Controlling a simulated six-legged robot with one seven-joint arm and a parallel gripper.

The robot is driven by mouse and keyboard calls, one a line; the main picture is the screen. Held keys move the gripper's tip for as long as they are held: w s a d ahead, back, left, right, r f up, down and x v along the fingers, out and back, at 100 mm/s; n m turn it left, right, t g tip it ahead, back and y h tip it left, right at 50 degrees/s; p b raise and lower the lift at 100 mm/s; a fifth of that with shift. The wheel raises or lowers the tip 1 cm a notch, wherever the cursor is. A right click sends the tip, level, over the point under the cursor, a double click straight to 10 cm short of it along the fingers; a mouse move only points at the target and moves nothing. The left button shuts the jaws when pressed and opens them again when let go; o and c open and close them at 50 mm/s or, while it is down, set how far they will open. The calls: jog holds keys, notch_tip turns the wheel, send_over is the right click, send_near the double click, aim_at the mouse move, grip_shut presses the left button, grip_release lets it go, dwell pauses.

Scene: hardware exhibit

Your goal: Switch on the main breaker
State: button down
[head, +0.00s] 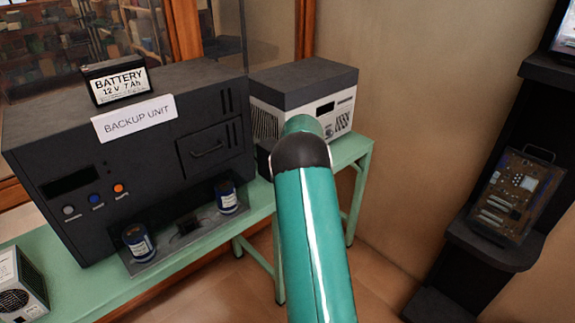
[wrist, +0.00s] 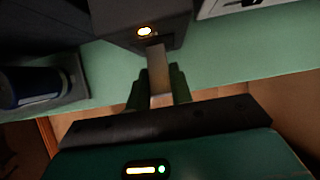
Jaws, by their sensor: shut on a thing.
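In the wrist view a dark box (wrist: 125,22) stands on the green bench top, with a small glowing lamp (wrist: 144,31) on its face. A flat grey-beige lever (wrist: 158,68) sticks out of the box below the lamp towards me. I take it for the breaker handle; no label is readable. My gripper (wrist: 158,82) is shut on this lever, one green finger on each side. I cannot tell whether the lever is at its on or off end. In the head view my teal arm hides the gripper and lever.
The dark backup unit (head: 85,145) stands on the green bench (head: 190,255) at left, a battery (head: 115,83) on top. A grey-and-white unit (head: 300,95) stands behind my arm. A black stand (head: 500,210) is at right.

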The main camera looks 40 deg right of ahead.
dwell(0.4)
jog(key=c, duration=1.2)
grip_release()
jog(key=shift+w, duration=0.1)
jog(key=shift+c, duration=0.2)
jog(key=v, duration=1.4)
jog(key=shift+w+a+r, duration=0.1)
